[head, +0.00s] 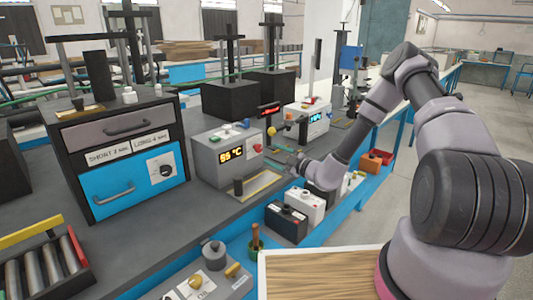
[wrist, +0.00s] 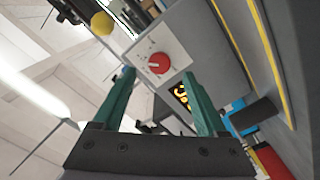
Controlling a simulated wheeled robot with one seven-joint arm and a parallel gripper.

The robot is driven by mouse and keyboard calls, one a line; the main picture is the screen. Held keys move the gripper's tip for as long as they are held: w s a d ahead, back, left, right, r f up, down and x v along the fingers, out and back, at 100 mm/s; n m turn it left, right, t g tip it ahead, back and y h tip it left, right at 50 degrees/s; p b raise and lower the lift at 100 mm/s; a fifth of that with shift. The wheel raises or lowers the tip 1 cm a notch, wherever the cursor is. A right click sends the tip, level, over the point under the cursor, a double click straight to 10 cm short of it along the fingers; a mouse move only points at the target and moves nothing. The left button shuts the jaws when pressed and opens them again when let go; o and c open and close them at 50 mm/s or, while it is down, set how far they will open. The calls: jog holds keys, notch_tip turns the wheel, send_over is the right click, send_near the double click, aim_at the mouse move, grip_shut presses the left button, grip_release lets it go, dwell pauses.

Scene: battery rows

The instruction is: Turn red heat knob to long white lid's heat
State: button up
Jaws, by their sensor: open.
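The red heat knob (wrist: 159,63) sits on a white dial plate with markings on the grey heater box. In the wrist view it lies between and beyond my two green fingertips, and its pointer setting is too small to read. My gripper (wrist: 158,74) is open and empty, facing the knob. In the head view the heater box (head: 213,167) shows a lit temperature display (head: 231,156) that looks like 55 °C, with the red knob (head: 257,148) to its right. My gripper (head: 285,159) is just right of it. I cannot pick out a long white lid with certainty.
A drawer cabinet (head: 120,180) marked short 2 mm and long 4 mm stands left. A dark battery (head: 286,223) and a white battery (head: 302,203) stand at the front edge. A yellow ball-shaped knob (wrist: 102,23) is near the heater box in the wrist view.

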jog(key=v, duration=0.5)
jog(key=shift+s+d, duration=0.15)
